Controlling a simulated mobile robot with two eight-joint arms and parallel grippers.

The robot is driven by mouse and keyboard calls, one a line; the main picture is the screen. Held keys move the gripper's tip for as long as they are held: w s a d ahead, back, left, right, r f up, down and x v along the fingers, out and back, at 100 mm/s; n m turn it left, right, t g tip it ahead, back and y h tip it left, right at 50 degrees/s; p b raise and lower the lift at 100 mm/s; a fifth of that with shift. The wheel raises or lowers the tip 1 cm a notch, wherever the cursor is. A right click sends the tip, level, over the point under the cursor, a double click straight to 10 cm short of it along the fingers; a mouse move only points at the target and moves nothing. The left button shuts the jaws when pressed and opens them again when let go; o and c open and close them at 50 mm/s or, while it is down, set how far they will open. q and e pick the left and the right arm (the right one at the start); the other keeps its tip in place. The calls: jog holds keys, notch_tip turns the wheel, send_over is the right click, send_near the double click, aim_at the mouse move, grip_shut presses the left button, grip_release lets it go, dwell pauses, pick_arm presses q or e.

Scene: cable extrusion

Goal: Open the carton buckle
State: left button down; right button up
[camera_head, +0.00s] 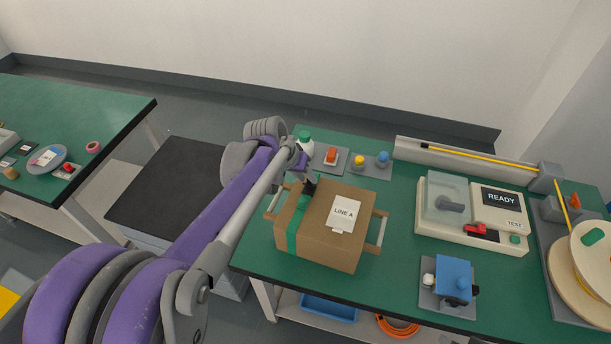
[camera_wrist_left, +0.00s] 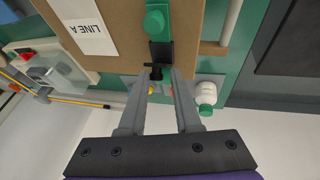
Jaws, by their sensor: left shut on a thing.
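A brown cardboard carton (camera_head: 333,234) with a LINE A label stands on the green table, a green strap (camera_head: 292,232) running around its left part. A dark buckle (camera_head: 311,187) sits on the strap at the carton's back top edge. In the left wrist view the black buckle (camera_wrist_left: 160,53) lies beside a green knob-like piece (camera_wrist_left: 157,22) on the carton. My left gripper (camera_wrist_left: 161,73) is shut on the buckle's small dark end part, its fingertips on either side. In the head view my left arm partly hides the gripper. My right gripper is not in view.
Light rails (camera_head: 379,232) flank the carton. Behind it are a white bottle with a green cap (camera_head: 305,142) and a panel of coloured buttons (camera_head: 359,161). A READY tester (camera_head: 472,213) and a blue fixture (camera_head: 453,278) stand to the right.

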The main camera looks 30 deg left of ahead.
pick_arm(q)
jog(key=shift+d, duration=0.15)
jog(key=shift+w+r+g, duration=0.2)
jog(key=shift+w+g, duration=0.4)
jog(key=shift+g, duration=0.4)
jog(key=g, duration=0.1)
jog(key=w+g, duration=0.1)
jog(key=shift+w+a+n+g+h, duration=0.2)
jog(key=shift+a+n+g+h, duration=0.1)
jog(key=shift+h, duration=0.1)
jog(key=g, duration=0.1)
jog(key=w+g, duration=0.1)
jog(key=g, duration=0.1)
jog(key=shift+w+a+f+h, duration=0.1)
jog(key=shift+w+h, duration=0.1)
jog(key=shift+h, duration=0.1)
jog(key=shift+w+f+n+g+p, duration=0.15)
jog(key=shift+w+n+g+p, duration=0.2)
jog(key=shift+g, duration=0.55)
jog(key=c, duration=0.8)
grip_release()
jog(key=shift+o, duration=0.2)
